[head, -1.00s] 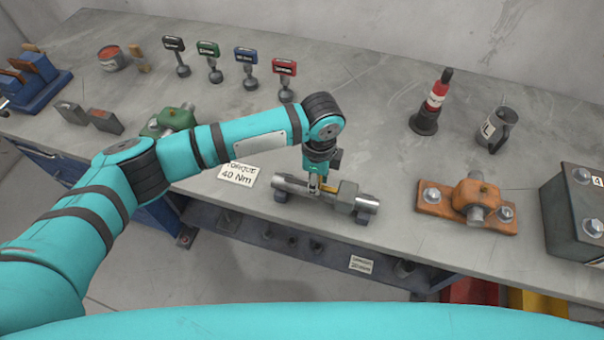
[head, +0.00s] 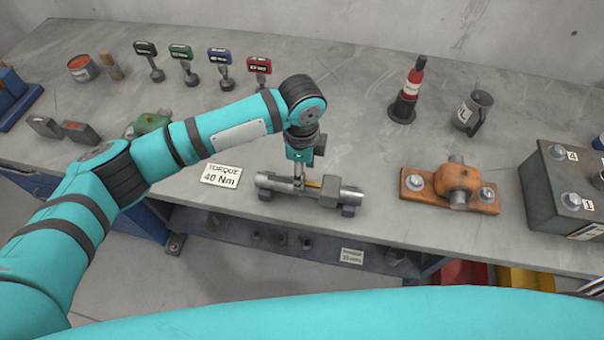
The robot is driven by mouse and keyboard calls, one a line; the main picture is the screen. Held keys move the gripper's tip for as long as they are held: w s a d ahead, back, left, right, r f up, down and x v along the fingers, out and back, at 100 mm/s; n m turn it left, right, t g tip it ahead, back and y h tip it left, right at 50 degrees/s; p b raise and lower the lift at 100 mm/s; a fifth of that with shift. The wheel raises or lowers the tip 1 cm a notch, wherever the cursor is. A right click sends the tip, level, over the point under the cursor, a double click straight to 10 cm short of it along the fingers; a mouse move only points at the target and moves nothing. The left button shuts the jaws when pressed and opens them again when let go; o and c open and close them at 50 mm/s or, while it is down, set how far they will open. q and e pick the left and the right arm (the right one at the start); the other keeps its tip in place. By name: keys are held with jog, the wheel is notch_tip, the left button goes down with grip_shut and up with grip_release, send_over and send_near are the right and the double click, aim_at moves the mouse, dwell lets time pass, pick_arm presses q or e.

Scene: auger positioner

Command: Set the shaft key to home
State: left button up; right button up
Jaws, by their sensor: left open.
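A grey metal shaft (head: 272,182) lies near the front edge of the bench on small dark supports, with a squared grey block (head: 330,190) around its right part. A small yellow piece, which looks like the shaft key (head: 314,184), shows on top of the shaft just left of that block. My left gripper (head: 298,184) points down over the shaft, just left of the yellow piece. It is open; its fingers partly cover the shaft, and I cannot tell whether they touch the key. My right gripper is not in view.
A card reading "Torque 40 Nm" (head: 220,175) lies left of the shaft. An orange bearing block (head: 455,184) and a dark box (head: 560,190) stand to the right. Several tagged tools, including a red one (head: 259,66), stand behind.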

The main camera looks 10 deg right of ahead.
pick_arm(q)
notch_tip(320, 180, up, 9)
dwell(0.3)
jog(key=shift+d+r, duration=0.1)
